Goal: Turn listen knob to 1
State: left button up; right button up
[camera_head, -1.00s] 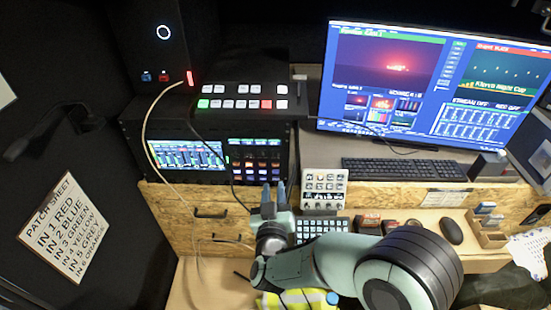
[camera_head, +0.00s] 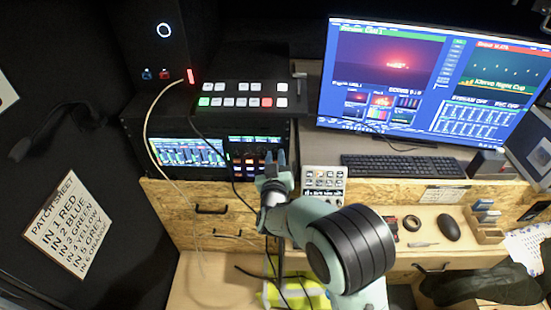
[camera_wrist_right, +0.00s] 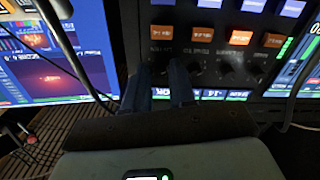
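The rack panel (camera_head: 256,143) with a lit screen, coloured buttons and a row of dark knobs stands below the switcher. My right gripper (camera_head: 275,160) is in front of the panel's lower right part, fingers pointing at it, with a narrow gap between them. In the right wrist view the two fingers (camera_wrist_right: 167,85) reach the left end of the knob row. Dark knobs (camera_wrist_right: 227,69) show to their right, under orange and white buttons. The labels are too blurred to read, so I cannot tell which is the listen knob. My left gripper is not in view.
A switcher (camera_head: 243,95) with lit buttons sits above the panel. Cables (camera_head: 150,130) hang across the panel's left side. A small keypad (camera_head: 324,182) stands right of my gripper, with a keyboard (camera_head: 405,167) and monitor (camera_head: 425,80) further right.

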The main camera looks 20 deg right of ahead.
grip_shut()
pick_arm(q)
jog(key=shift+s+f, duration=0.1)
pick_arm(e)
jog(key=m+b, duration=0.2)
jog(key=b, duration=0.1)
jog(key=shift+f+m, duration=0.15)
jog(key=shift+m, duration=0.15)
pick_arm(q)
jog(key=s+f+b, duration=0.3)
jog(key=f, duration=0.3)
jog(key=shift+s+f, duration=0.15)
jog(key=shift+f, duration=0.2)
pick_arm(e)
jog(key=shift+m, duration=1.7)
jog(key=shift+o, duration=0.9)
grip_release()
